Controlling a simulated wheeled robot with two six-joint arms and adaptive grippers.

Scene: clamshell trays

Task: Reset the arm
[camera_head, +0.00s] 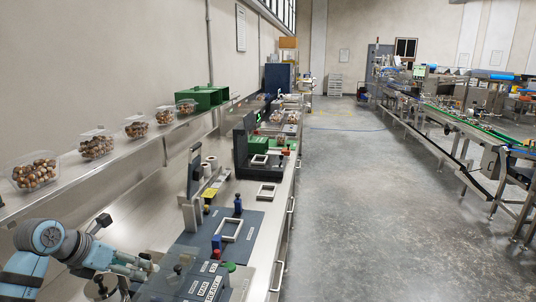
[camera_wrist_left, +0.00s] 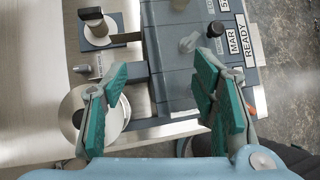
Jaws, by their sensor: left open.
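My left arm comes in from the lower left in the head view. Its gripper (camera_head: 140,268) is beside a dark grey machine (camera_head: 185,285) with white label plates. In the left wrist view the gripper (camera_wrist_left: 160,105) has its two green-padded fingers wide apart, with nothing held between them. The grey machine body (camera_wrist_left: 175,75) shows between and beyond the fingers, with a "READY" label at its right. A round metal disc (camera_wrist_left: 116,122) is partly hidden behind the left finger. My right gripper is not in view.
Clear clamshell trays of round brown items, one at the near left (camera_head: 34,174), stand on a steel shelf. Green crates (camera_head: 205,96) stand farther along. A square white frame (camera_head: 230,230) lies on the bench. The grey floor (camera_head: 360,190) to the right is open.

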